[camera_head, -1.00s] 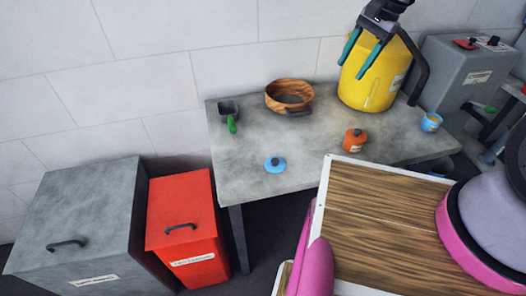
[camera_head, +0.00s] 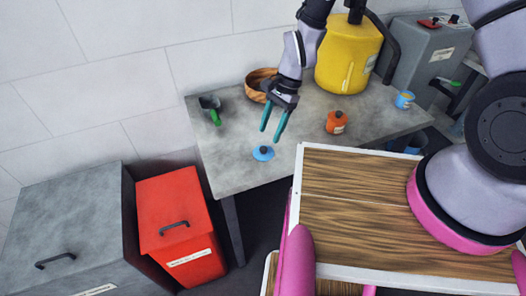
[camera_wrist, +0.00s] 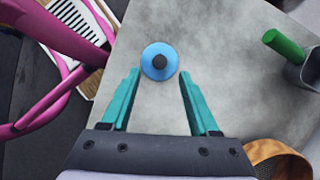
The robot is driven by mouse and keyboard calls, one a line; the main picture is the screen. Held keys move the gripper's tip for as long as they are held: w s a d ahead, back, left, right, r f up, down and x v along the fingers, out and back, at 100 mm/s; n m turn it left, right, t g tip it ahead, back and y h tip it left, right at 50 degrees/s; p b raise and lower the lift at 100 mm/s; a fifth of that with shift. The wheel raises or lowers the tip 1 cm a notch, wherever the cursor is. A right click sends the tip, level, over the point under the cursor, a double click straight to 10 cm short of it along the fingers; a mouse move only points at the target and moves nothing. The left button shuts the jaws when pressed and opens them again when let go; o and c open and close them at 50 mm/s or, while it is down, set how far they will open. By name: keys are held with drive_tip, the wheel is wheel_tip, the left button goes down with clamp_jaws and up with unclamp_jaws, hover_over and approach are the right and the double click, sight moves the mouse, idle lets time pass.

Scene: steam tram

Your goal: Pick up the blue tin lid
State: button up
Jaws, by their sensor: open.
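The blue tin lid (camera_head: 263,153) is a small round disc with a dark knob, lying on the grey table (camera_head: 235,175) near its front edge. In the wrist view the lid (camera_wrist: 160,61) lies just beyond the fingertips, centred between them. My gripper (camera_head: 272,137) has teal fingers that are spread open and empty. In the head view it hangs above the table, close to the lid. In the wrist view the open fingers (camera_wrist: 158,75) point toward the lid without visibly touching it.
A wooden bowl (camera_head: 257,80) is partly behind my arm. A dark scoop with a green handle (camera_head: 215,117) stands at left. An orange pot (camera_head: 337,123), a blue cup (camera_head: 404,99) and a yellow canister (camera_head: 346,58) stand at right. A red bin (camera_head: 178,220) is below left.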

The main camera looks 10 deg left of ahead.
sight(263, 147)
drive_tip(key=x, duration=0.5)
drive_tip(key=shift+s+a, duration=0.1)
drive_tip(key=shift+s, duration=0.05)
drive_tip(key=shift+c, duration=0.3)
clamp_jaws()
